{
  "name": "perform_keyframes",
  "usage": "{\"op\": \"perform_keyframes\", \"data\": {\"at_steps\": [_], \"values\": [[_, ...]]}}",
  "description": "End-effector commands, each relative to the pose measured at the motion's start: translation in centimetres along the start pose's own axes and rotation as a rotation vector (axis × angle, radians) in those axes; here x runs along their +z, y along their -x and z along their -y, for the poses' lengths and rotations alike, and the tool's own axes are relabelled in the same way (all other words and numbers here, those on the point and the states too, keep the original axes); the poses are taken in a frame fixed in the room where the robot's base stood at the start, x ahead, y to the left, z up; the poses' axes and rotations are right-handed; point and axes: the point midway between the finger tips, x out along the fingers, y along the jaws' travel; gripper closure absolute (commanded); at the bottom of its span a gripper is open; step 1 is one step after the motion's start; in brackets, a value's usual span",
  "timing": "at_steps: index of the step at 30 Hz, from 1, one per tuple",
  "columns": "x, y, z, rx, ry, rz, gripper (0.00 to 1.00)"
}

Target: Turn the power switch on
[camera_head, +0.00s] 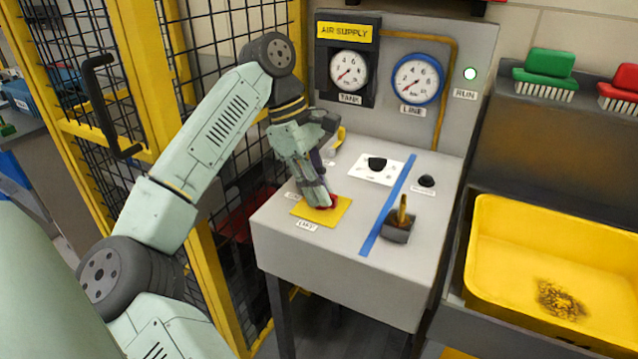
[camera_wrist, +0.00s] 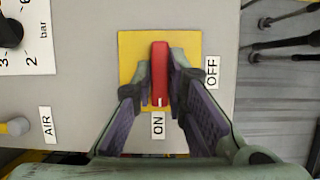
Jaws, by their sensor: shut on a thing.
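The power switch is a red handle (camera_wrist: 160,73) on a yellow plate (camera_wrist: 131,50), set on the grey panel top. In the wrist view its white mark points at the ON label (camera_wrist: 158,125); the OFF label (camera_wrist: 212,72) is to the right. My gripper (camera_wrist: 161,78) is shut on the red handle, with one finger on each side. In the head view my gripper (camera_head: 322,198) reaches down onto the yellow plate (camera_head: 337,216) at the left front of the panel, mostly covering the handle.
A yellow mesh fence (camera_head: 172,110) is close left; a yellow tray (camera_head: 481,275) is right.

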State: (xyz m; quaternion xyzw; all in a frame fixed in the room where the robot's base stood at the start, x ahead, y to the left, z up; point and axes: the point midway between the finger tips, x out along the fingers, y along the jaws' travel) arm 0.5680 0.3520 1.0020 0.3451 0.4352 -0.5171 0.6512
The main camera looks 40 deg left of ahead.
Motion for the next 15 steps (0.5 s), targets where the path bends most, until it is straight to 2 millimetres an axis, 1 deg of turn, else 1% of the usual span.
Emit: {"op": "perform_keyframes", "data": {"at_steps": [13, 14, 15], "values": [[0.01, 0.04, -0.03, -0.002, -0.010, -0.001, 1.00], [0.01, 0.04, -0.03, -0.002, -0.010, -0.001, 0.85], [0.01, 0.03, -0.03, -0.002, -0.010, -0.001, 0.82]]}}
